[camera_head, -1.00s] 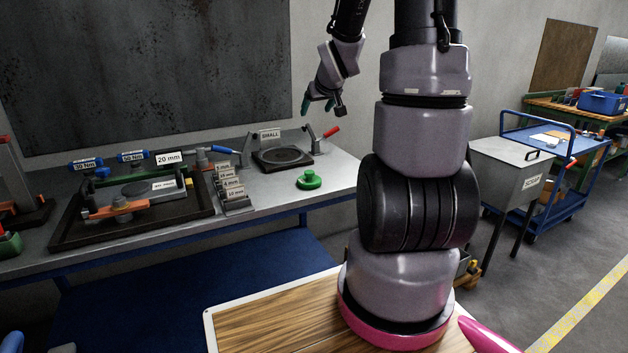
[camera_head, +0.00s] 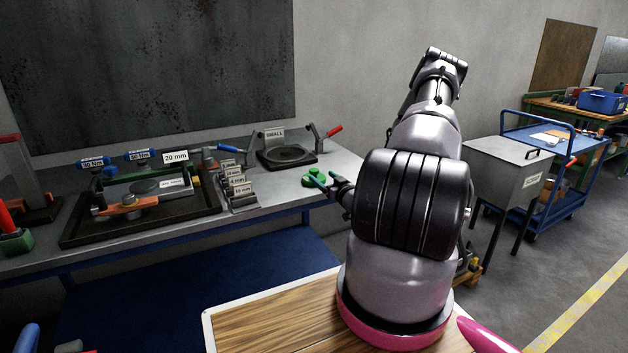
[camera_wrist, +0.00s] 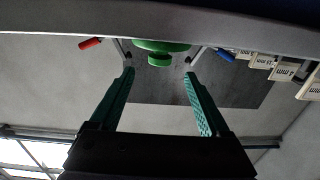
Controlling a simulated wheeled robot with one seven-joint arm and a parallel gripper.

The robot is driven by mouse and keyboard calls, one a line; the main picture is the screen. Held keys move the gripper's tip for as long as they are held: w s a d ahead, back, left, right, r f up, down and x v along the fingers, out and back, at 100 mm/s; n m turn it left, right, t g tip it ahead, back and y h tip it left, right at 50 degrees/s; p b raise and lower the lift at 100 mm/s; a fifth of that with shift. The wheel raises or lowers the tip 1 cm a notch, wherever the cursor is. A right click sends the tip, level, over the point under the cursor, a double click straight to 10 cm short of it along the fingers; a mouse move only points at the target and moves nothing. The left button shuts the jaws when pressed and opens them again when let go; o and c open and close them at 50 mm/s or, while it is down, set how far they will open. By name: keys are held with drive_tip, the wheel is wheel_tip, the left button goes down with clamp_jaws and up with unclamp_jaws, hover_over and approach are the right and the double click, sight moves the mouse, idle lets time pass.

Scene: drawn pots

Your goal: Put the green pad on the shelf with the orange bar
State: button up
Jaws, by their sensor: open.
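The green pad (camera_head: 310,181), a round disc with a knob on top, sits near the front right of the grey bench. In the head view my gripper (camera_head: 322,179) partly covers the pad; contact cannot be told. An orange bar (camera_head: 128,204) lies in a dark tray (camera_head: 150,233) at the bench's left. I cannot make out a separate shelf.
A dark base with a round plate (camera_head: 286,155), a SMALL sign and lever clamps stands behind the pad. Several labelled blocks (camera_head: 239,188) stand between tray and pad. Blue-handled tools lie behind the tray. A grey bin (camera_head: 504,172) stands right of my arm.

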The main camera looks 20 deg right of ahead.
drive_tip(key=w, duration=1)
drive_tip(key=shift+w+a, duration=0.25)
drive_tip(key=shift+a, duration=0.05)
clamp_jaws()
